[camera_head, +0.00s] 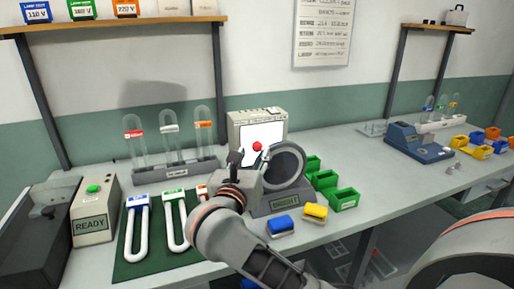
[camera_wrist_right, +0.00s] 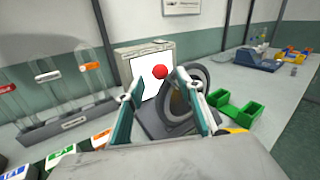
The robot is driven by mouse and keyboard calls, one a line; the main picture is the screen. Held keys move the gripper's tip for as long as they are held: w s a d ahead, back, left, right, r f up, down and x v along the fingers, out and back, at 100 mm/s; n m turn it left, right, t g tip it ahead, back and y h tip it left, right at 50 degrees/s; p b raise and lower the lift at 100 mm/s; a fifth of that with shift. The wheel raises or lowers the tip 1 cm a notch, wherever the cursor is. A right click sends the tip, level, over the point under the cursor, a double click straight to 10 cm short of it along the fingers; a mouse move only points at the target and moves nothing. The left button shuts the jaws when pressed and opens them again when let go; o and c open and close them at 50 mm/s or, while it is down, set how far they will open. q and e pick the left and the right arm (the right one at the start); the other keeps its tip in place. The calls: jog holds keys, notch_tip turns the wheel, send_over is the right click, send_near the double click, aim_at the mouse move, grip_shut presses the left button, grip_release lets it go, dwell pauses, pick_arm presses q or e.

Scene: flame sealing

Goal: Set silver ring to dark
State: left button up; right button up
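The silver ring (camera_head: 298,158) is a thick grey ring standing upright on a dark base, whose front label (camera_head: 284,199) appears to read BRIGHT. In the right wrist view the ring (camera_wrist_right: 204,75) is partly hidden behind a gripper finger. My right gripper (camera_head: 248,160) is in front of the ring's left side in the head view. In the wrist view its fingers (camera_wrist_right: 162,92) are spread apart with the ring's left part behind and between them. I cannot tell whether a finger touches the ring. My left gripper is not in view.
A white screen (camera_head: 250,133) with a red dot stands behind the ring. Green bins (camera_head: 325,180) are to its right, blue and yellow blocks (camera_head: 281,225) in front. A rack of glass tubes (camera_head: 176,170) and a READY box (camera_head: 92,208) are to the left.

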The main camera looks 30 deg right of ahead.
aim_at(256, 150)
jog(key=x, duration=0.5)
grip_shut()
